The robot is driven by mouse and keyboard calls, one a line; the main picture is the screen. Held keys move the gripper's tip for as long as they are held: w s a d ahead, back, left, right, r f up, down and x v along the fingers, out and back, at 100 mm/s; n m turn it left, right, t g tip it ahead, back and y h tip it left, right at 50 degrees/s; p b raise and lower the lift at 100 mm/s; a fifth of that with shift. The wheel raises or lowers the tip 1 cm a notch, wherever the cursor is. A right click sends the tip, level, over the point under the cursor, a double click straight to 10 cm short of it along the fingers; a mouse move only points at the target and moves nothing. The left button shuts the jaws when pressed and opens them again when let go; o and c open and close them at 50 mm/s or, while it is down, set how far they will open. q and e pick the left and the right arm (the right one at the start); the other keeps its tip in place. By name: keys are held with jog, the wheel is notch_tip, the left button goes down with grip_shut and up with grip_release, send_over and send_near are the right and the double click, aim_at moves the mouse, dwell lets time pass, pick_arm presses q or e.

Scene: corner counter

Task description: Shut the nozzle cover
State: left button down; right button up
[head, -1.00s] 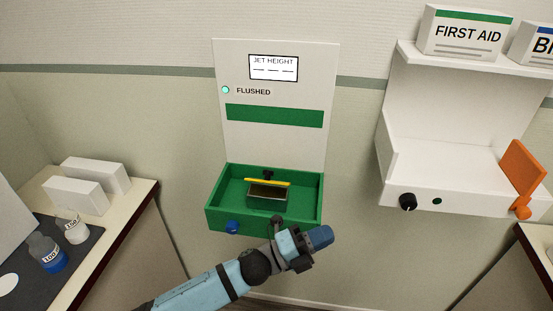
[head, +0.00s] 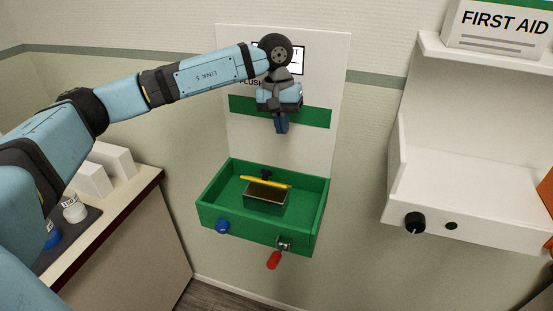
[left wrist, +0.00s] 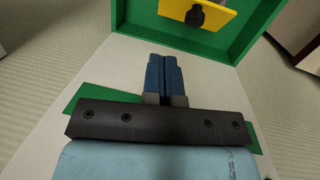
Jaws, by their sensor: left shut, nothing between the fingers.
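The nozzle cover (head: 277,184) is a yellow plate with a black knob (head: 267,173). It shows nearly edge-on in the head view, raised at the back of a small grey-topped block (head: 266,194) inside the green basin (head: 247,232). In the left wrist view the cover's yellow face (left wrist: 222,18) and the knob (left wrist: 196,16) show at the top. My left gripper (head: 281,124) is shut and empty, its blue fingers pointing down above the basin, apart from the cover. Its fingers also show in the left wrist view (left wrist: 163,70). My right gripper is out of view.
A white panel (head: 285,153) with a green stripe rises behind the basin. A blue knob (head: 222,226) and a hanging red-tipped lever (head: 274,259) are on the basin's front. A white shelf unit (head: 470,190) stands right; a counter (head: 135,195) with bottles is left.

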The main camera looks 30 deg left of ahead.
pick_arm(q)
jog(key=w+a+r+y, duration=0.1)
jog(key=a+r+y, duration=0.1)
jog(key=a, duration=0.2)
jog(key=p, duration=0.3)
send_over(267, 176)
jog(key=w+a, duration=0.1)
jog(key=w, duration=0.1)
notch_tip(267, 176, down, 12)
jog(key=shift+r, duration=0.25)
jog(key=shift+s+f, duration=0.25)
jog(key=shift+f, duration=0.15)
jog(key=shift+s+f+m+t+b, duration=0.2)
jog(key=shift+f+m+t+b, duration=0.15)
jog(key=shift+b, duration=0.35)
jog(key=shift+s+d+r+t, duration=0.1)
jog(key=shift+s+r+t, duration=0.05)
jog(key=shift+r+t, duration=0.1)
